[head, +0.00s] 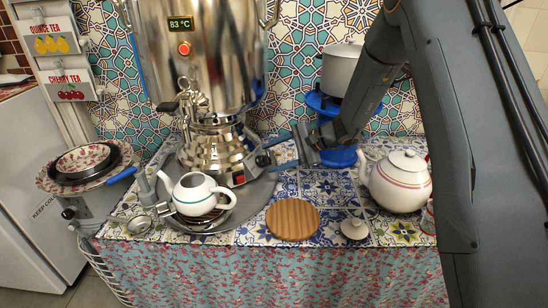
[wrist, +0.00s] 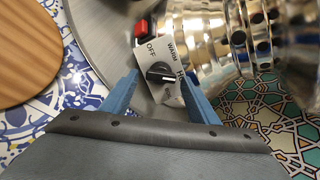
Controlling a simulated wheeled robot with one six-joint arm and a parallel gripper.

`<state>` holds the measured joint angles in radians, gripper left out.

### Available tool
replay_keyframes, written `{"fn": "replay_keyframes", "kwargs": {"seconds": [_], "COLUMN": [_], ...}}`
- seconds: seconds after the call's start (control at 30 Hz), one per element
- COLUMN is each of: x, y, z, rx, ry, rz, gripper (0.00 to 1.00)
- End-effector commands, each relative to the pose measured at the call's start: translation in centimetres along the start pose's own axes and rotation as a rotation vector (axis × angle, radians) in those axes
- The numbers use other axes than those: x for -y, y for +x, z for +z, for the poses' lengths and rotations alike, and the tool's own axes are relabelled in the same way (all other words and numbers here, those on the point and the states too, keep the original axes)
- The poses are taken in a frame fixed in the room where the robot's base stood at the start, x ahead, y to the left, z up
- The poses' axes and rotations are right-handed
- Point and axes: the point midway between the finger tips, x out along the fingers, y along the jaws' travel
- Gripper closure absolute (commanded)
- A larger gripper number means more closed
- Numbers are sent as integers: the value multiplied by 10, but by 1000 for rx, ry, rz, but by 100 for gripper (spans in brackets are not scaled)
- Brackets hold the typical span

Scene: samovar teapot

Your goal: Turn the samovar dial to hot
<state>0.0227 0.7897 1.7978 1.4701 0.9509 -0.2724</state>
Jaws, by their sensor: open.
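The samovar (head: 203,55) stands at the back, with a lit display and a red light. Its black dial (head: 262,160) is low on the right side of its base. In the wrist view the dial (wrist: 160,73) sits on a white plate marked OFF and WARM, with a third label partly hidden by the right finger. I cannot tell surely which mark the dial points at. My gripper (head: 270,155) is open. Its blue fingers stand on either side of the dial in the wrist view, apart from each other; contact with the dial cannot be told.
A red switch (wrist: 141,32) is beside the dial plate. An open white teapot (head: 192,194) stands on the samovar's tray (head: 258,192). A wooden disc (head: 293,219), a small white lid (head: 354,229) and a lidded teapot (head: 400,182) are on the tiled table to the right.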

Motion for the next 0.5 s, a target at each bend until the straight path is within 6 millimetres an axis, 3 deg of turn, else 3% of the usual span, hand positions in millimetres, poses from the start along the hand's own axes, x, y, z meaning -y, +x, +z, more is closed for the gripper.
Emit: {"fn": "replay_keyframes", "kwargs": {"seconds": [0.5], "x": [0], "y": [-68], "z": [-2], "rx": [-2], "ry": [0], "rz": [-2], "gripper": [45]}}
